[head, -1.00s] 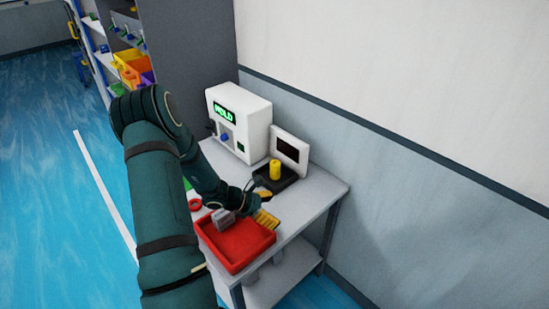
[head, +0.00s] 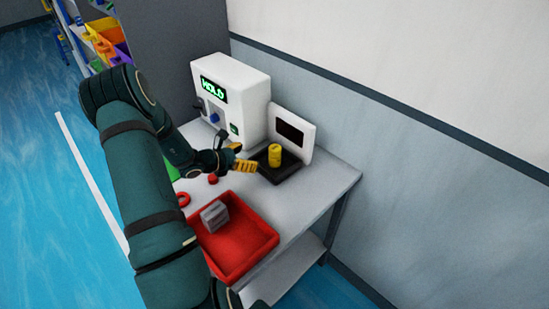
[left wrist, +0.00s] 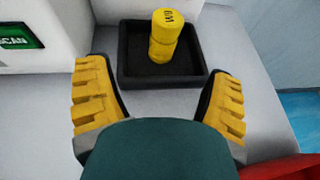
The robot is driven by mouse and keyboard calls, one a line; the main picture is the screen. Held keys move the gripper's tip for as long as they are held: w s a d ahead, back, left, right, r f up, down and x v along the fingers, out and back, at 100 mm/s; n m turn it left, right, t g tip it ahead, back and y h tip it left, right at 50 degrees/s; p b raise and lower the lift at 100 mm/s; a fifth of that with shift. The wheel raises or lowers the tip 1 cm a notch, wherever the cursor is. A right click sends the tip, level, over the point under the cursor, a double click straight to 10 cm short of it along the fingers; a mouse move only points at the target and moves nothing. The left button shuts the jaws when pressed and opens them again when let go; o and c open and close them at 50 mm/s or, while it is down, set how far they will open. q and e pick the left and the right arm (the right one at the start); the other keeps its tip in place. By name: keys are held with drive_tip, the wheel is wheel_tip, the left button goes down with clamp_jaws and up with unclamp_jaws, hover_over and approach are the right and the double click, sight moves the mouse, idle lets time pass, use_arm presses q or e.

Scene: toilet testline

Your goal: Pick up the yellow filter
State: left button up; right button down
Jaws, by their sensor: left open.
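The yellow filter (head: 275,154) is a short upright cylinder standing in a black tray (head: 287,174) on the table. In the left wrist view the filter (left wrist: 164,38) stands inside the black tray (left wrist: 133,73), with dark lettering on its top. My left gripper (head: 247,166) has yellow padded fingers and is just left of the tray. In the left wrist view its fingers (left wrist: 160,100) are spread wide, empty, with the filter ahead between them and apart from them. My right gripper is not in view.
A red bin (head: 262,239) with a grey block (head: 215,214) stands at the table's front. A white machine with a green display (head: 231,92) and a white panel (head: 297,128) stand behind. Red rings (head: 183,199) lie left. The table's right end (head: 330,184) is clear.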

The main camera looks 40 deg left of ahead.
sight(270, 155)
use_arm(q)
drive_tip(key=x, duration=0.6)
drive_tip(key=shift+w+d+f+b, duration=0.1)
drive_tip(key=shift+w+d+b, duration=0.1)
drive_tip(key=shift+w+b, duration=0.1)
drive_tip(key=x, duration=0.5)
drive_tip(key=shift+d+f+b, duration=0.1)
drive_tip(key=shift+d+b, duration=0.2)
drive_tip(key=shift+b, duration=0.05)
drive_tip(key=c, duration=1.4)
drive_tip(key=shift+o, duration=0.2)
